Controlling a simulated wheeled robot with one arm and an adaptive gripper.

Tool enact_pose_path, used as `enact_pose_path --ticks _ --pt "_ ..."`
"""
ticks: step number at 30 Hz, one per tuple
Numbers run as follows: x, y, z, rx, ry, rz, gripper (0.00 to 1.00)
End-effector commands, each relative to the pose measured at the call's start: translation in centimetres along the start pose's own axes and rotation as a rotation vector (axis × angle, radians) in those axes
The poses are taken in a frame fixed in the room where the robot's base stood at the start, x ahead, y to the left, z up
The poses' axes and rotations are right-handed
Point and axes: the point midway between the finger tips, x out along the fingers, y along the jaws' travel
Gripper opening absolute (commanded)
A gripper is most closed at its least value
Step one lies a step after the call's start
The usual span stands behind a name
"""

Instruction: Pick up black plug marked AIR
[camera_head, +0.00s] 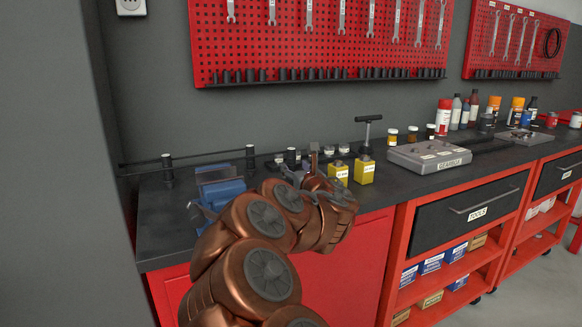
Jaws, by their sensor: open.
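Several small black pieces with pale labels stand on the dark bench behind my gripper, such as one at the left (279,159) and one at the right (344,149). Their labels are too small to read, so I cannot tell which is marked AIR. My gripper (302,170) is open at the end of the copper arm, just in front of these pieces and left of the yellow blocks. It shows no held object. The gripper and wrist hide part of the bench there.
Two yellow blocks (364,170) stand right of my gripper; a black T-handle (368,129) rises behind them. A blue vise-like object (222,191) is at the left, near a black rail (205,155). A grey gearbox case (430,157) and bottles (456,113) stand further right.

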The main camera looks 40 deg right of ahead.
Motion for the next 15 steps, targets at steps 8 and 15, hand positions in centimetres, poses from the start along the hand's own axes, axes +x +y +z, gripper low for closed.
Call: enact_pose_path --ticks 8,15 --pt "2.2 -0.2 -0.3 0.004 -0.002 0.002 0.57" --pt "4.6 -0.3 -0.5 0.002 -0.002 0.003 0.57"
